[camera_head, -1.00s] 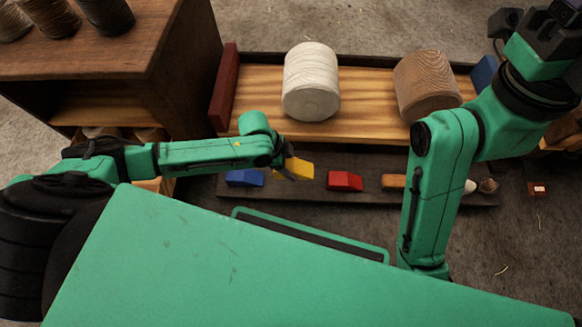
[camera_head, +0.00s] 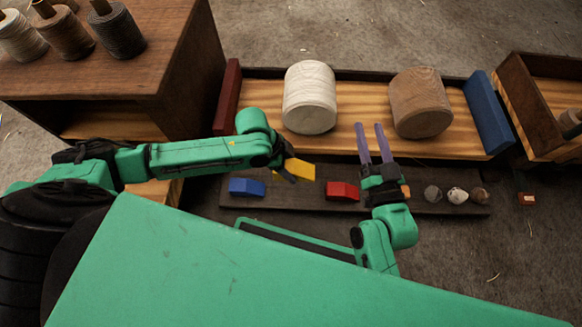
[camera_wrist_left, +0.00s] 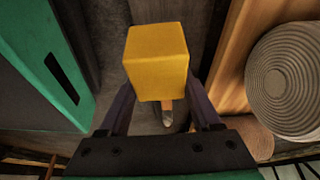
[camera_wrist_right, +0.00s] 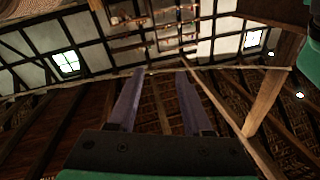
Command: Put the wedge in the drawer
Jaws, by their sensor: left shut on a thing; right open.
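My left gripper (camera_head: 290,170) is shut on a yellow wedge (camera_head: 302,169) and holds it above the dark low tray. In the left wrist view the yellow wedge (camera_wrist_left: 156,58) sits between the two fingers. A blue wedge (camera_head: 246,187) and a red wedge (camera_head: 342,191) lie in the tray, left and right of the held one. My right gripper (camera_head: 371,128) is open and empty; its fingers also show in the right wrist view (camera_wrist_right: 160,85), against the roof. A light wooden part (camera_head: 158,191), possibly the drawer, shows low by the cabinet, mostly hidden behind my left arm.
The dark cabinet (camera_head: 150,70) stands at left with spools on top. A long wooden trough (camera_head: 255,105) holds a white roll (camera_head: 310,97) and a brown roll (camera_head: 420,102). The dark tray (camera_head: 225,200) also holds several small round pieces. A wooden box (camera_head: 520,85) stands at right.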

